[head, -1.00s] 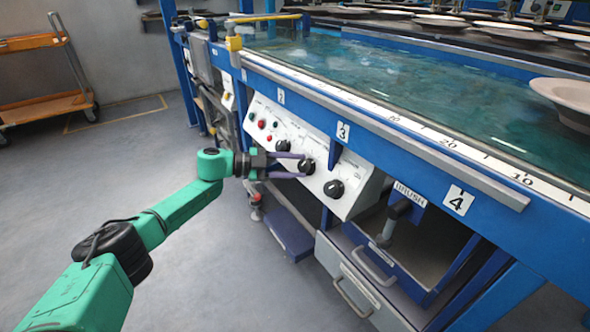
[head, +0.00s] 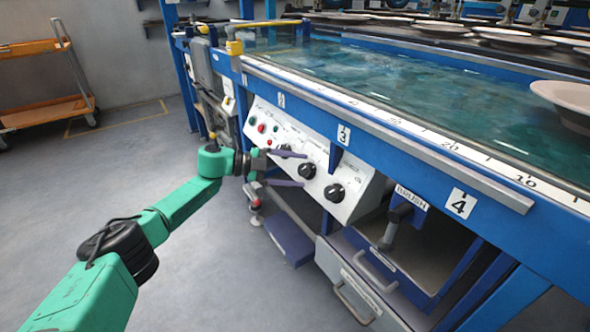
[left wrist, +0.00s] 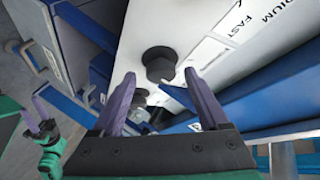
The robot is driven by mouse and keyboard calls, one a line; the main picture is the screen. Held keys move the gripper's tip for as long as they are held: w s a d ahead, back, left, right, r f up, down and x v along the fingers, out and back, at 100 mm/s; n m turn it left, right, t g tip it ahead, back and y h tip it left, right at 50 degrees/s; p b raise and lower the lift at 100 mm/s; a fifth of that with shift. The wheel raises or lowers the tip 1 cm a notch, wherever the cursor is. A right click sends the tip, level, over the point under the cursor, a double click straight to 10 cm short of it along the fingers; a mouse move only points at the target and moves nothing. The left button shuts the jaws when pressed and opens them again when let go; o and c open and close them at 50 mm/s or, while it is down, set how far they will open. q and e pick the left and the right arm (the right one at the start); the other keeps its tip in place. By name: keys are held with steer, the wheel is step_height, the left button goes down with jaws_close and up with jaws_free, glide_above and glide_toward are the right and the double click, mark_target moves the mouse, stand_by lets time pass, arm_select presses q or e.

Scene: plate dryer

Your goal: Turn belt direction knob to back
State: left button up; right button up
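A white control panel (head: 318,150) on the front of the blue machine carries two black knobs. The left black knob (head: 307,170) is by the fingertips of my left gripper (head: 304,169). The right black knob (head: 335,192) is apart from the gripper. My left gripper is open, its purple fingers spread above and below the left knob. In the left wrist view a black knob (left wrist: 160,64) shows just beyond the gap between the fingertips (left wrist: 160,75), with nothing held. Words "MEDIUM" and "FAST" are on the panel there. I cannot read the knob settings.
A red button (head: 262,128) and smaller controls sit at the panel's left end. Blue drawers (head: 420,265) stand below right. A water-covered belt (head: 400,85) with plates (head: 565,95) lies above. An orange cart (head: 45,110) stands far left, with clear floor between.

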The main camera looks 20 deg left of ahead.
arm_select(q)
steer(key=p+v, duration=0.2)
steer(key=v, duration=1.2)
steer(key=shift+a+p, duration=0.25)
steer(key=shift+p, duration=0.05)
arm_select(e)
steer(key=shift+w+d+r+g+h, duration=0.15)
steer(key=shift+d+r+g, duration=0.2)
steer(key=shift+r, duration=0.25)
steer(key=shift+d+r+g+h, duration=0.15)
steer(key=shift+d+r+g, duration=0.2)
steer(key=shift+r, duration=0.2)
